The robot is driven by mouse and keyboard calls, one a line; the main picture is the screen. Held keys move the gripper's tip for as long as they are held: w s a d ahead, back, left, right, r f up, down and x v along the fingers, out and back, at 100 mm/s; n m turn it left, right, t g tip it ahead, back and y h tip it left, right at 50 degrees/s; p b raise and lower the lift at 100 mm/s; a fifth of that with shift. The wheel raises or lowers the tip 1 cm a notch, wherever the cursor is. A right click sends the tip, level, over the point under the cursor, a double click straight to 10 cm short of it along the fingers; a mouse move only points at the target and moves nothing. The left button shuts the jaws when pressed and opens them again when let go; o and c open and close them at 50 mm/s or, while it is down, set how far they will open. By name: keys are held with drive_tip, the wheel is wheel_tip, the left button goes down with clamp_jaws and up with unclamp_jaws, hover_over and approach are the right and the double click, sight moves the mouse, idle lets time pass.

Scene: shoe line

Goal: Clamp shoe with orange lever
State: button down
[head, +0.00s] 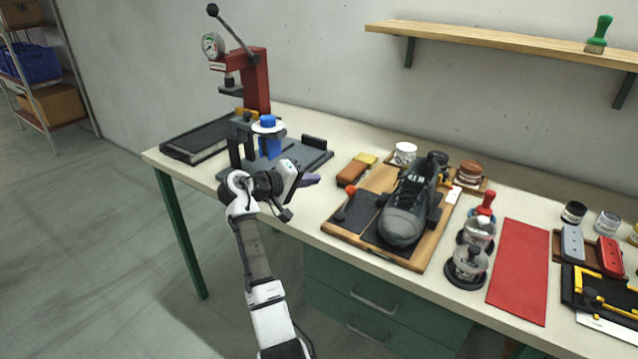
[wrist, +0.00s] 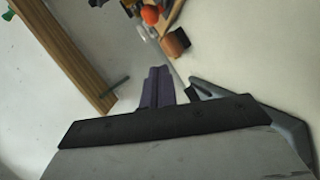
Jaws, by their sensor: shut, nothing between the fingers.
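A dark grey shoe (head: 405,207) sits on a wooden-framed board (head: 330,228) on the bench. Black side pieces stand against it. An orange knob (head: 351,190) stands at the board's left side, left of the shoe; I take it for the lever's end. My gripper (head: 311,180) is left of the board, near the bench's front edge, apart from the knob and shoe. Its purple fingers (wrist: 157,86) are together and empty. Most of the shoe is out of the wrist view.
A red press (head: 256,80) and a grey fixture with a blue-capped post (head: 268,124) stand behind my gripper. Glass jars (head: 467,264) and a red mat (head: 520,270) are to the right. A wooden shelf (head: 500,42) hangs above.

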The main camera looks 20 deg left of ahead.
drive_tip(key=b+v, duration=0.1)
drive_tip(key=v, duration=0.5)
drive_tip(key=shift+a+r, duration=0.1)
drive_tip(key=shift+r, duration=0.05)
